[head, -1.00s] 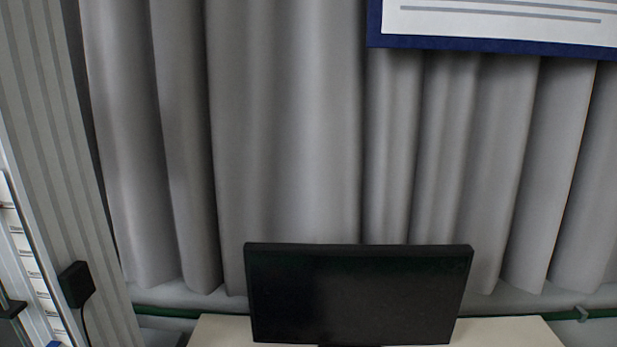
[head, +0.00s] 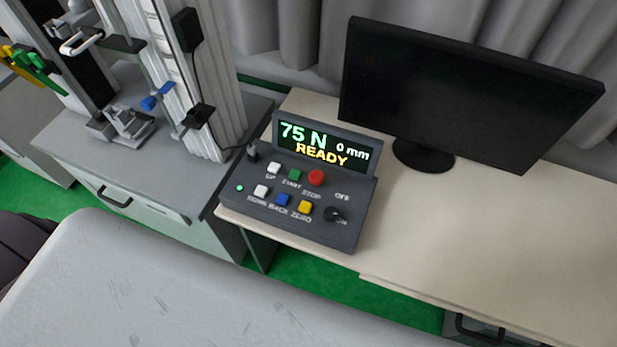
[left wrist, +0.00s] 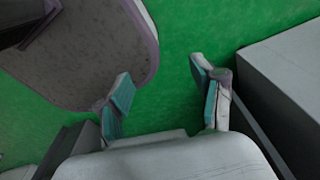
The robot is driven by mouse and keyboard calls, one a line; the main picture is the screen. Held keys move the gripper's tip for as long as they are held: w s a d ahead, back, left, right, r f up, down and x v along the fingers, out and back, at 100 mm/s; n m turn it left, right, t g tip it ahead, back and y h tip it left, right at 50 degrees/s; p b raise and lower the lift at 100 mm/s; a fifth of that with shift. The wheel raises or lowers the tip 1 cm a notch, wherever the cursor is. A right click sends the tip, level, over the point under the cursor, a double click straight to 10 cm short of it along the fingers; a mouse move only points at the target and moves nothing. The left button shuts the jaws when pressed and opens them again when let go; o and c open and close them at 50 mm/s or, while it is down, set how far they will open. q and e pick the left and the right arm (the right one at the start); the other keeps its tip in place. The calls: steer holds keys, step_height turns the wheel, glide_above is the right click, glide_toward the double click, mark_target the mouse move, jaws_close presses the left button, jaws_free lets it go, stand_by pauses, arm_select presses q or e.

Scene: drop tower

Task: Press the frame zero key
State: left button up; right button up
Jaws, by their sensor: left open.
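In the head view a dark control box (head: 355,222) stands on the pale desk, with a lit display (head: 324,146) reading 75 N, 0 mm and READY. The yellow key (head: 305,207) has the label ZERO below it. Beside it are a blue key (head: 282,200) labelled BACK and a white key (head: 261,191). A green key (head: 295,175), a red key (head: 316,177) and another white key (head: 273,168) form the row behind. My left gripper (left wrist: 160,98) is open and empty above the green floor in the left wrist view. My right gripper is not in view.
A black monitor (head: 465,95) stands on the desk (head: 480,240), right of the box. A test frame with metal columns (head: 185,80) stands on a grey cabinet (head: 150,180) at left. The desk's front right is clear. Green floor (head: 300,285) shows below.

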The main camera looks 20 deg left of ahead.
arm_select(q)
jaws_close()
stand_by(0.3)
steer(key=shift+s+a, duration=0.1)
stand_by(1.1)
